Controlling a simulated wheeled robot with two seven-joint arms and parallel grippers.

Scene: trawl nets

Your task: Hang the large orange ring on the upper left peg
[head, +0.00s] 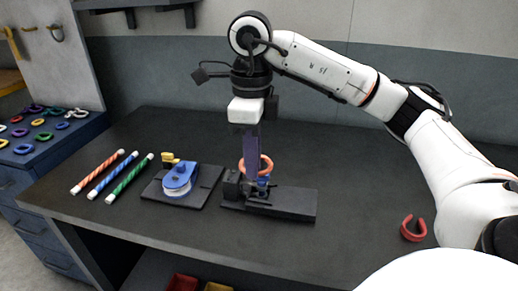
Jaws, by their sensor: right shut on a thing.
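My right gripper (249,170) points straight down over the middle of the table, with its arm coming in from the right. It is shut on the orange ring (267,163), which is at its fingertips, just above a black fixture. A blue part shows through and below the ring; I cannot tell whether the ring is around it or in front of it. A pale board at the far left carries several pegs or hooks (55,34), some cut off by the picture's edge. My left gripper is not in view.
The black fixture (290,205) and a blue device on a black plate (206,183) stand on the dark table (345,165). Three striped rods lie at left, and a red open ring (413,229) at right. Several small rings lie on a blue cabinet (85,125).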

